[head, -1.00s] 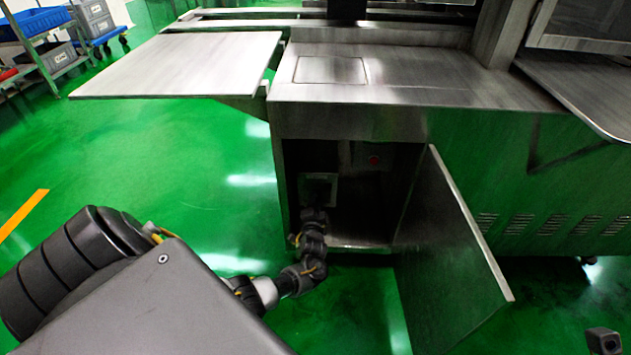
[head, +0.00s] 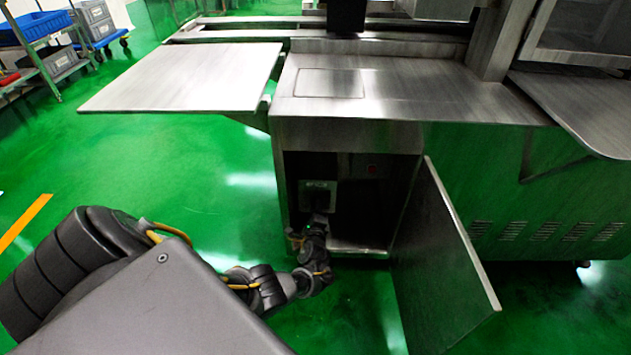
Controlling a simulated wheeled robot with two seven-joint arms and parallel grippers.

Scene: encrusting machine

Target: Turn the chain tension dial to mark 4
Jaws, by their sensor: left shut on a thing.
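The machine's low cabinet stands open, and a light square panel (head: 318,187) shows on its inner back wall at the left. My left gripper (head: 319,219) reaches into the cabinet opening, at the lower part of this panel. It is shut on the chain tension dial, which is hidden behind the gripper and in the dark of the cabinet. The dial's marks cannot be read from here. My right gripper is not in view.
The cabinet door (head: 440,265) hangs open to the right of the opening. A flat metal table (head: 180,78) juts out at upper left. The green floor at left is clear.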

